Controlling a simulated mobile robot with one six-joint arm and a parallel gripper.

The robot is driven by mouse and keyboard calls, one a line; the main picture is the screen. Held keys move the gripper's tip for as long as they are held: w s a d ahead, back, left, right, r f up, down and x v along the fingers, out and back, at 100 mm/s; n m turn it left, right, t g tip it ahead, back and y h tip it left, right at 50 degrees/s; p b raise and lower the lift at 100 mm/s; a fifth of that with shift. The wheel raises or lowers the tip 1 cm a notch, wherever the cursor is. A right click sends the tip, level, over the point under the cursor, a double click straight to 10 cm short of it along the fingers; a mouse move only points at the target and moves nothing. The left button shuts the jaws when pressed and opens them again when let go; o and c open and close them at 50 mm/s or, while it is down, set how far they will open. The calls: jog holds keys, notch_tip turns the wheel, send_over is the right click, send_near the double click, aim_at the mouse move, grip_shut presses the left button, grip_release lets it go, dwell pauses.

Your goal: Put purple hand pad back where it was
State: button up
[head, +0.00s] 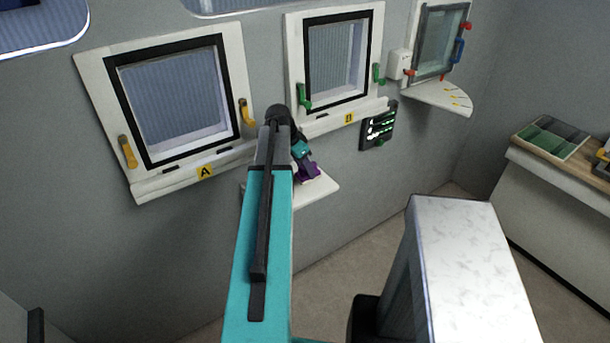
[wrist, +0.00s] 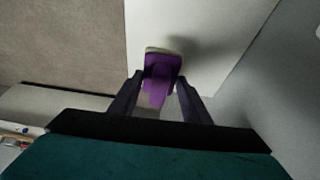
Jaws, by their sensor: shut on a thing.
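The purple hand pad (wrist: 163,68) is between the two dark fingers of my gripper (wrist: 162,88) in the wrist view. It has a pale edge along its far side. My gripper is shut on it. Below the pad is a white shelf (wrist: 200,28), and a soft shadow falls on it beside the pad. I cannot tell whether the pad touches the shelf. In the head view the purple pad (head: 310,171) shows at the end of my arm, over the small white wall shelf (head: 325,187). My arm hides the left part of that shelf.
A dark panel (head: 378,126) hangs on the wall to the right. A white-topped block (head: 470,260) stands front right. A counter (head: 560,180) with a green tray (head: 550,137) is far right.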

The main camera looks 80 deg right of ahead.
aim_at(305, 174)
jog(key=shift+f, duration=0.1)
jog(key=shift+f+p, duration=0.85)
jog(key=shift+f, duration=0.8)
jog(key=o, duration=1.4)
jog(key=shift+r, duration=0.15)
jog(key=b+v, duration=0.3)
jog(key=v, duration=0.8)
jog(key=shift+r, duration=0.35)
jog(key=shift+a, duration=0.15)
